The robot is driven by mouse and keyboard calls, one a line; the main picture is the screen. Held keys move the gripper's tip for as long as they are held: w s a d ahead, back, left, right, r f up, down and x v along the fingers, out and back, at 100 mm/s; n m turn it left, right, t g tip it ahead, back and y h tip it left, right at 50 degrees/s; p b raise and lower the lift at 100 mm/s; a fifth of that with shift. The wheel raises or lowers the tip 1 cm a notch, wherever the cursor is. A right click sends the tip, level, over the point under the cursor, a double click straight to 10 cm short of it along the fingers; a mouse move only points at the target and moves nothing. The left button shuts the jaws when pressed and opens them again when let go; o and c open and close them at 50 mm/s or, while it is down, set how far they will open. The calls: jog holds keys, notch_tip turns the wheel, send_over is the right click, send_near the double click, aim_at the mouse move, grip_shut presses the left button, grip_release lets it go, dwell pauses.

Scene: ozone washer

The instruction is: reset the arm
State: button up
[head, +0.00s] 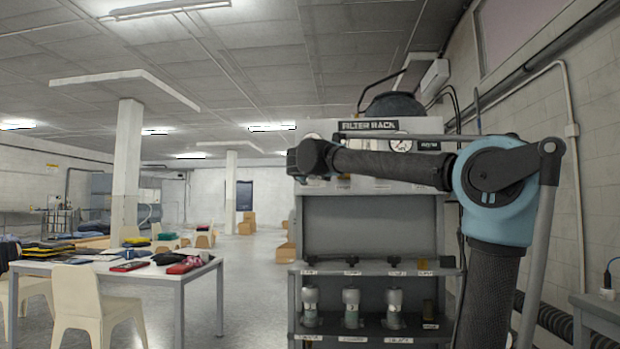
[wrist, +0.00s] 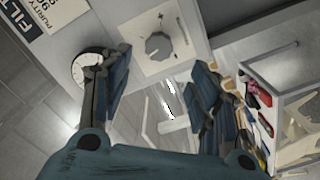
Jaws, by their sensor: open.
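My arm spans the front of the filter rack (head: 370,235) in the head view, running left from a blue joint to a dark end link near the rack's upper left. My gripper cannot be made out clearly there. In the wrist view my gripper (wrist: 163,62) is open, its two blue-padded fingers spread apart with nothing between them. Past the fingers, a grey knob (wrist: 158,46) sits on a pale panel plate. A round white gauge (wrist: 90,66) is partly hidden behind the left finger. I cannot tell how far the fingers are from the panel.
The rack's lower shelf holds several grey-topped filter units (head: 351,307). A white table (head: 200,275) with folded cloths stands at left, with a cream chair (head: 85,305) before it. A wall (head: 530,110) is close on the right. Open floor (head: 255,275) lies between table and rack.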

jog(key=shift+s, duration=0.2)
dwell(0.4)
jog(key=s+d+f+m+g+h, duration=0.25)
jog(key=s+d+f, duration=0.25)
jog(key=d+f, duration=0.45)
jog(key=s+d+f+m+g+h, duration=0.1)
jog(key=s+d+f+m+g, duration=0.3)
jog(key=d+f, duration=0.6)
jog(key=s+d+f+m+g+h, duration=0.1)
jog(key=s+d+f+g, duration=0.1)
jog(key=s+d+f, duration=0.7)
jog(key=s+f+g+y, duration=0.1)
jog(key=s+f+g, duration=0.1)
jog(key=s+f, duration=0.6)
jog(key=s+f+m+g+y, duration=0.1)
jog(key=s+f, duration=0.6)
jog(key=f, duration=0.8)
jog(key=s+f+m+g+y, duration=0.1)
jog(key=s+f+g+y, duration=0.2)
jog(key=s+f, duration=0.5)
notch_tip(320, 180, down, 4)
jog(key=shift+s+a+r+g, duration=0.2)
jog(key=shift+s+g, duration=0.1)
jog(key=shift+g, duration=0.35)
jog(key=shift+w, duration=0.1)
